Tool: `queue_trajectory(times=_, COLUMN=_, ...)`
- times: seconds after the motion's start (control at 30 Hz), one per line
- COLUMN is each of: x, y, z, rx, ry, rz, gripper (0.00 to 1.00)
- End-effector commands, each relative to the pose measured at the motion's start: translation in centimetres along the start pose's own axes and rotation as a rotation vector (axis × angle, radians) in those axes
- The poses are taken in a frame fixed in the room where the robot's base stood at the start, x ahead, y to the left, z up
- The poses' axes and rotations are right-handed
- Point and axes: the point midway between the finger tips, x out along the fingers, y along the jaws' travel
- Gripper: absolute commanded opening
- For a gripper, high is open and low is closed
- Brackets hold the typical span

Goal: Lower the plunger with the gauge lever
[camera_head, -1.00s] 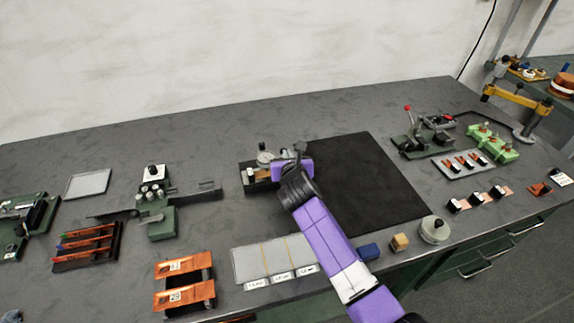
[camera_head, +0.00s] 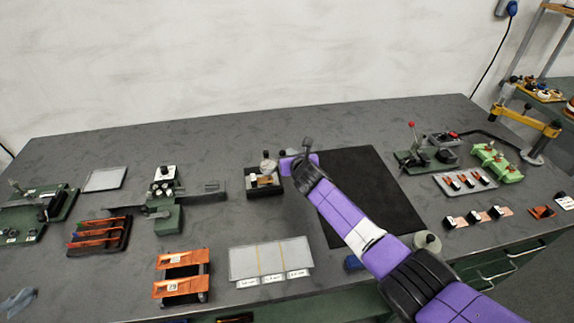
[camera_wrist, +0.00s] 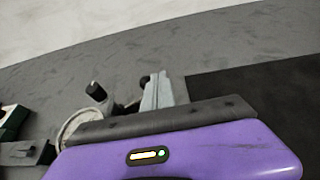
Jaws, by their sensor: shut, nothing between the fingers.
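The gauge stand (camera_head: 265,186) sits on the bench at the left edge of the black mat, a small dark base with a round dial (camera_head: 268,166) on top. A copper-coloured piece shows at its middle. My gripper (camera_head: 283,157) is just right of the dial and above the bench, shut and empty. In the wrist view the dial (camera_wrist: 80,122) is partly hidden behind my purple gripper housing. A short lever with a black knob (camera_wrist: 96,90) rises beside the dial, left of my grey fingers (camera_wrist: 158,92). The plunger cannot be made out. Contact between fingers and lever cannot be told.
The black mat (camera_head: 375,185) lies bare to the right, under my arm. A green fixture (camera_head: 165,215) stands left of the gauge. A pale divided tray (camera_head: 270,260) lies in front. A red-knobbed lever press (camera_head: 415,155) stands at the right.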

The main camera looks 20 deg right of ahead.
Motion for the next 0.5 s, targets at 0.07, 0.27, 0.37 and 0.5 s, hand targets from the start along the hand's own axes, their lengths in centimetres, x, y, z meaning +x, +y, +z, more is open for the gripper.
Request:
queue_trajectory(times=0.07, x=0.3, y=-0.2, z=0.3, rx=-0.017, ry=-0.001, rz=0.029, gripper=0.0)
queue_trajectory(times=0.27, x=0.8, y=0.2, z=0.4, rx=-0.022, ry=0.0, rz=0.05, gripper=0.0)
queue_trajectory(times=0.37, x=1.0, y=0.2, z=0.4, rx=-0.021, ry=0.001, rz=0.05, gripper=0.0)
queue_trajectory(times=0.5, x=1.2, y=0.2, z=0.6, rx=-0.021, ry=0.0, rz=0.049, gripper=0.0)
